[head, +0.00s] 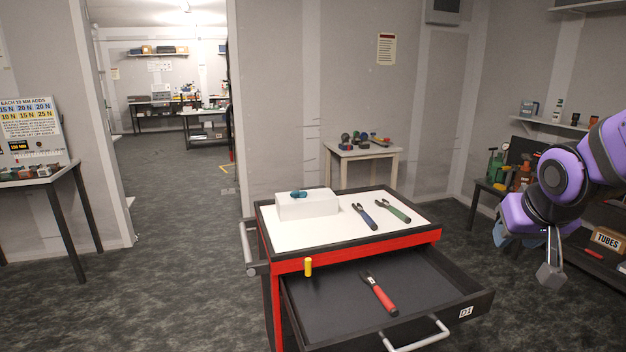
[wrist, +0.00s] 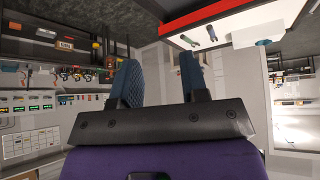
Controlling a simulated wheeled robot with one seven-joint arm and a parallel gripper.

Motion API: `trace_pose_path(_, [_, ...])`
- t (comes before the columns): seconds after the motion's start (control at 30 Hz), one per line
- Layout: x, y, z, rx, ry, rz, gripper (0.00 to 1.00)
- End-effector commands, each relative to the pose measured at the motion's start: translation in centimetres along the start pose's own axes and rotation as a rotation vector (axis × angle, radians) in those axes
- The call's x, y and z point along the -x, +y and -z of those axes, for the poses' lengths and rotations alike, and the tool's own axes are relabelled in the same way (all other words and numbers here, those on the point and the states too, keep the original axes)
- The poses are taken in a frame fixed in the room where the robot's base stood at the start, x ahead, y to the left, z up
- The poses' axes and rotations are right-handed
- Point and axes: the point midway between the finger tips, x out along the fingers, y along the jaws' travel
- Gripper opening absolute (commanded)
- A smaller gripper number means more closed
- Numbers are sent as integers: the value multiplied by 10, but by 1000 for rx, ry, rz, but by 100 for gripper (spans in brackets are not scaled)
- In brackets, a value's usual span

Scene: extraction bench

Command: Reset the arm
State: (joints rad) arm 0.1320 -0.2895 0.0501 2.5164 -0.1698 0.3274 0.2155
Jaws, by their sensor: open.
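My gripper (wrist: 158,78) shows in the wrist view with its two blue-padded fingers apart and nothing between them. In the head view my purple arm is bent at the right edge, raised off to the right of the red cart (head: 355,252) and clear of it. How the fingers sit is hard to make out there. In the wrist view the cart's white top appears at the upper right, beyond the fingers.
The cart's drawer (head: 335,308) is open, with red-handled pliers (head: 380,294) inside. Blue pliers (head: 364,215), green pliers (head: 394,210) and a white box (head: 307,206) are on top. A shelf bench (head: 590,258) stands behind my arm. Floor at left is clear.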

Motion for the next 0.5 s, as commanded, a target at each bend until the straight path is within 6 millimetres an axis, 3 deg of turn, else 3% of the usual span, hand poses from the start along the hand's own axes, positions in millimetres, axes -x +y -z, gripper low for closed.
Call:
trace_pose_path(0.03, [16, -1, -4, 9, -2, 1, 41])
trace_pose_path(0.3, [91, -8, -42, 57, -63, 34, 41])
trace_pose_path(0.5, [132, -11, -74, 97, -104, 79, 41])
